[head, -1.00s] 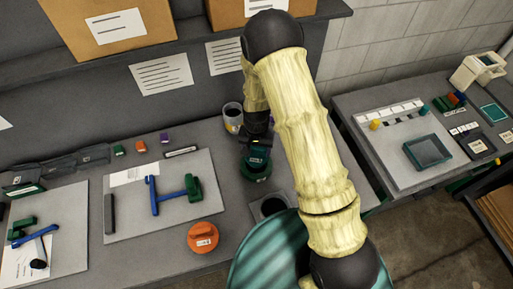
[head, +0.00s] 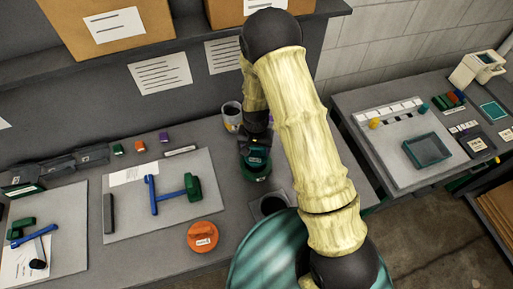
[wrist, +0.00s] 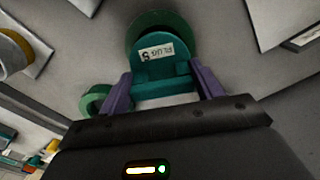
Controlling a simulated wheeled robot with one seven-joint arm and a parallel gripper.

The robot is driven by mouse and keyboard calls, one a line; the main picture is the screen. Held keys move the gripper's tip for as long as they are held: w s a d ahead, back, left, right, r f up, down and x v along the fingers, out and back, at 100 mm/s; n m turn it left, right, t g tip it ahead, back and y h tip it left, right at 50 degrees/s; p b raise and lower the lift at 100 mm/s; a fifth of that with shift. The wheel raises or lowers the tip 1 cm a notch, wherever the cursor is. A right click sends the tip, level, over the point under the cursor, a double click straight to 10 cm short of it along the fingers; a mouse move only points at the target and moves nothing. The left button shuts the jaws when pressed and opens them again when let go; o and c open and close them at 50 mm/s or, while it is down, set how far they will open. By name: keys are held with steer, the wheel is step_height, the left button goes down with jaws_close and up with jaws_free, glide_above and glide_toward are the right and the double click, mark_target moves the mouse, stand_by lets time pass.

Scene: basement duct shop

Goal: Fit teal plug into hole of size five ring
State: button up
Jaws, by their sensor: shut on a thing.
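The teal plug (wrist: 163,70), labelled as plug 5, is between the purple fingers of my gripper (wrist: 165,88) in the wrist view. In the head view the plug (head: 256,162) is low over the bench, below my wrist. A dark green ring (wrist: 148,20) shows just beyond the plug in the wrist view; the plug hides part of it and its hole. I cannot tell whether the plug is in the hole or above it. A smaller green ring (wrist: 94,99) lies left of my gripper. My gripper is shut on the plug.
A mug (head: 232,112) stands close behind my gripper. A grey board (head: 120,215) with blue and green tools lies to the left.

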mark_target(256, 155)
steer(key=shift+f+b, duration=1.6)
steer(key=shift+f, duration=0.5)
steer(key=o, duration=1.2)
steer(key=shift+c, duration=0.2)
steer(key=o, duration=0.5)
steer(key=shift+s, duration=0.15)
steer(key=shift+r, duration=0.45)
step_height(256, 155, up, 16)
steer(key=b, duration=0.3)
steer(key=shift+r, duration=0.25)
